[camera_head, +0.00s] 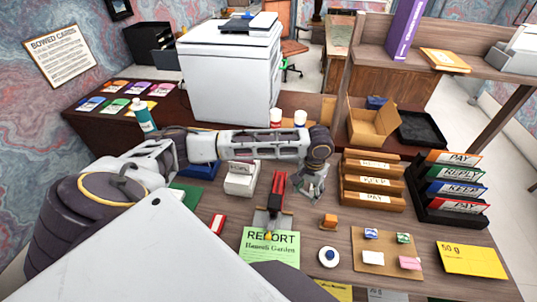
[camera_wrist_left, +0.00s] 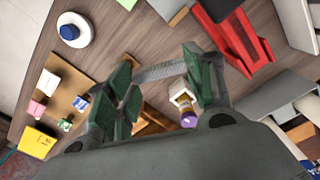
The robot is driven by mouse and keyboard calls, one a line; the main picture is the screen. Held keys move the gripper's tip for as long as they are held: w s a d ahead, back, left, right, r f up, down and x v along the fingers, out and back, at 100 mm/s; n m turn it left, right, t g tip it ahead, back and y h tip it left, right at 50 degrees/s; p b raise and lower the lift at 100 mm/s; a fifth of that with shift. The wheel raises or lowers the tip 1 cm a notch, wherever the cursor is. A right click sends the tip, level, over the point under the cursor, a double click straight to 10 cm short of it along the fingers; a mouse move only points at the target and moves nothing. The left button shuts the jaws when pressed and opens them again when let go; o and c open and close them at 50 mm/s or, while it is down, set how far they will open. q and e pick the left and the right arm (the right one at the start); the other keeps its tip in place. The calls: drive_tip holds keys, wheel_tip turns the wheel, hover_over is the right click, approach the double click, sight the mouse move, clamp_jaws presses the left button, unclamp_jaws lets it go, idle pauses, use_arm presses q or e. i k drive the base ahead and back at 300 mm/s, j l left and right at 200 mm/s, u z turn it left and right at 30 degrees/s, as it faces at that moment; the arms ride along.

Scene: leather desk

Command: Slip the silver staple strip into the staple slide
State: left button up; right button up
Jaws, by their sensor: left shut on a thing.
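My left gripper (camera_head: 312,186) is above the desk, just right of the red stapler (camera_head: 278,186). In the left wrist view its two green-padded fingers (camera_wrist_left: 160,80) are shut on the ends of the silver staple strip (camera_wrist_left: 160,71), a short grey ribbed bar. The strip is too small to make out in the head view. The stapler also shows in the left wrist view (camera_wrist_left: 235,45), apart from the strip, at the upper right. I cannot clearly make out the staple slide in either view. My right gripper is not in view.
A green report sheet (camera_head: 268,248) lies in front of the stapler. A white stamp-like box (camera_head: 241,179) stands left of it. Wooden trays (camera_head: 373,182) stand to the right. A round white piece (camera_head: 329,257) and an orange block (camera_head: 328,221) lie nearby.

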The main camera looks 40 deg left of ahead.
sight(271, 224)
drive_tip(key=k+j+z, duration=0.3)
drive_tip(key=k, duration=0.35)
drive_tip(key=k+j+z, duration=0.15)
drive_tip(key=j, duration=0.2)
drive_tip(key=k+j+z, duration=0.15)
drive_tip(key=j, duration=0.2)
drive_tip(key=j+z, duration=0.35)
drive_tip(key=j, duration=0.7)
drive_tip(key=k, duration=0.05)
